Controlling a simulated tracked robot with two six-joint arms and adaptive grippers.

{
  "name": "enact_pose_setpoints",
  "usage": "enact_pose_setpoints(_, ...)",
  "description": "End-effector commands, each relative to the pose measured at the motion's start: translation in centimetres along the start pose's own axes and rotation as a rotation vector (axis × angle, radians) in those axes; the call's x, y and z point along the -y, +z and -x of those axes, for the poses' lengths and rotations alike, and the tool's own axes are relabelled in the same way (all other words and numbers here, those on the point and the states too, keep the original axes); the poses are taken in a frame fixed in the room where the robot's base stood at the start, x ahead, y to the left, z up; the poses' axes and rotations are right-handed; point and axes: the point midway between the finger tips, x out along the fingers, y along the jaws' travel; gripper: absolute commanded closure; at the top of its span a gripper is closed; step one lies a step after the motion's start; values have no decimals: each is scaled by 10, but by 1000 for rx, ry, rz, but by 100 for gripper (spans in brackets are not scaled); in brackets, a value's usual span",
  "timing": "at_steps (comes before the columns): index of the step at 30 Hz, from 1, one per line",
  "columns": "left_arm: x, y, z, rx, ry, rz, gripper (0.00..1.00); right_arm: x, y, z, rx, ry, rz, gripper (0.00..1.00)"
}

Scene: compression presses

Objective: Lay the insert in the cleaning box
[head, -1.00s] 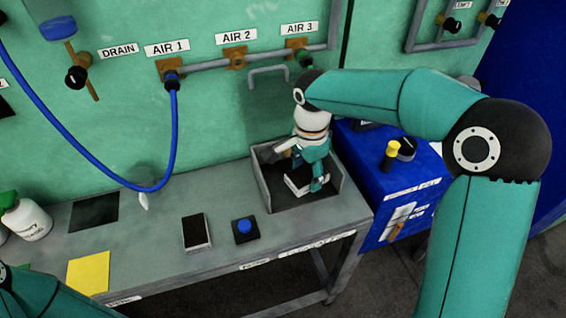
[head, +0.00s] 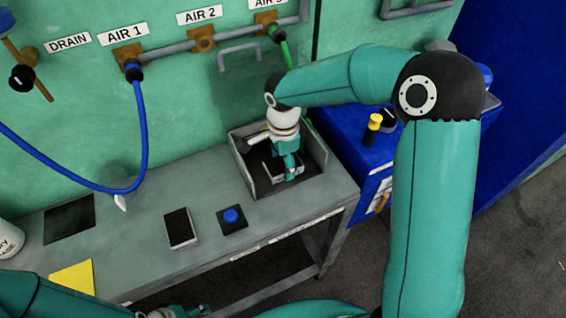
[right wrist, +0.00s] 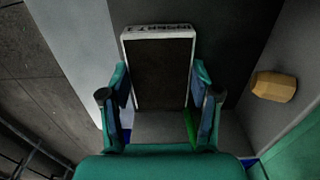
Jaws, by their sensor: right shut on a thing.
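The insert, a dark plate with a white frame and lettering on one edge, sits between the fingers of my right gripper (right wrist: 160,88) in the right wrist view (right wrist: 163,70). In the head view my right gripper (head: 287,160) points down inside the grey open cleaning box (head: 318,154), with the insert (head: 281,172) low in it. I cannot tell whether the insert touches the box floor. My left gripper (head: 180,312) shows only partly at the bottom edge of the head view, and its fingers are not clear.
A dark plate with a pale edge (head: 180,228) and a blue button (head: 231,215) lie on the grey bench (head: 150,262), left of the box. A yellow sheet (head: 73,279) lies farther left. A blue cabinet (head: 345,150) stands right of the box. An ochre block (right wrist: 273,86) shows in the wrist view.

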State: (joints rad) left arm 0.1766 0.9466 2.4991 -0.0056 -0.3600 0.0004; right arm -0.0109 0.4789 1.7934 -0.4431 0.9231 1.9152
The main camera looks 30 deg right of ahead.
Motion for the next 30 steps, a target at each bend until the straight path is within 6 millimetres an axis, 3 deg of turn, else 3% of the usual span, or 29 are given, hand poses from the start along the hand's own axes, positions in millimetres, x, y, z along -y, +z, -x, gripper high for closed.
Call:
enact_pose_setpoints(12,1,0,-2,-1,0,0,32,0,-1,-9,1,-3,-2,91)
enact_pose_setpoints(13,1,0,-3,0,0,0,32,0,-1,-9,1,-1,-2,36)
enact_pose_setpoints(17,0,0,-2,-1,0,0,32,0,-1,-8,1,-1,-2,15)
enact_pose_setpoints(30,0,0,1,-1,0,0,32,0,-2,-4,1,-2,-4,13)
